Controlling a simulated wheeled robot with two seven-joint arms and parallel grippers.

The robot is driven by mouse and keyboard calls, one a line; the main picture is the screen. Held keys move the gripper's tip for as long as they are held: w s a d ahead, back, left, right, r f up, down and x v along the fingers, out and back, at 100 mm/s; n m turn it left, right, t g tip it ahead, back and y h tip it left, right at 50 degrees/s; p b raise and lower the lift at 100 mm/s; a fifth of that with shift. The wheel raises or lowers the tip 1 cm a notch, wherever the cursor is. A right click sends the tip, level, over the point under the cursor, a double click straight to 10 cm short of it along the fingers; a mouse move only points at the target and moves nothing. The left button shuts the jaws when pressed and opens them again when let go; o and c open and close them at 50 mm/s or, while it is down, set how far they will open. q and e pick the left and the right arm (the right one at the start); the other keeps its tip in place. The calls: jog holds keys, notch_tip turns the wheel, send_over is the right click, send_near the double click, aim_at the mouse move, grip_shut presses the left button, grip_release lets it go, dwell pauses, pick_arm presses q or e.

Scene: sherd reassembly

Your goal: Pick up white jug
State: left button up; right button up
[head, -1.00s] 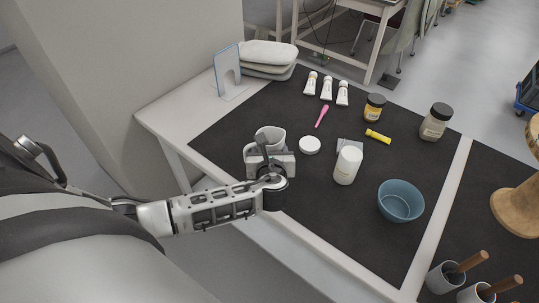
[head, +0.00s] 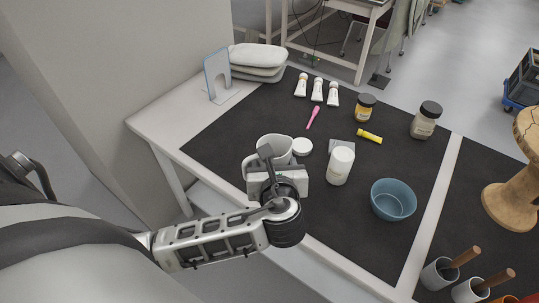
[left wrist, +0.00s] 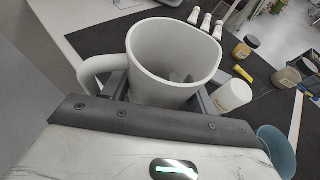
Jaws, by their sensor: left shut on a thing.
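The white jug (head: 276,147) is upright at the left part of the black mat in the head view, partly hidden behind my left gripper (head: 274,168). In the left wrist view the jug (left wrist: 172,62) fills the middle, with its open mouth facing up and its handle on the left. My left gripper (left wrist: 158,92) is shut on the jug, with a dark finger on either side of its body. The jug's base is hidden, so I cannot tell whether it touches the mat. My right gripper is not in view.
Close by are a white lid (head: 302,146), a white bottle (head: 340,166) and a blue bowl (head: 393,199). Tubes (head: 317,90), a pink tool (head: 313,117) and jars (head: 426,121) lie farther back. The black mat (head: 225,135) is bare left of the jug.

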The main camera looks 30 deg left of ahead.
pick_arm(q)
jog(key=shift+w+d+v, duration=0.1)
jog(key=shift+d+v, duration=0.05)
jog(key=shift+v, duration=0.8)
jog(key=shift+w+d+v, duration=0.15)
jog(key=shift+v, duration=0.75)
jog(key=shift+r, duration=0.15)
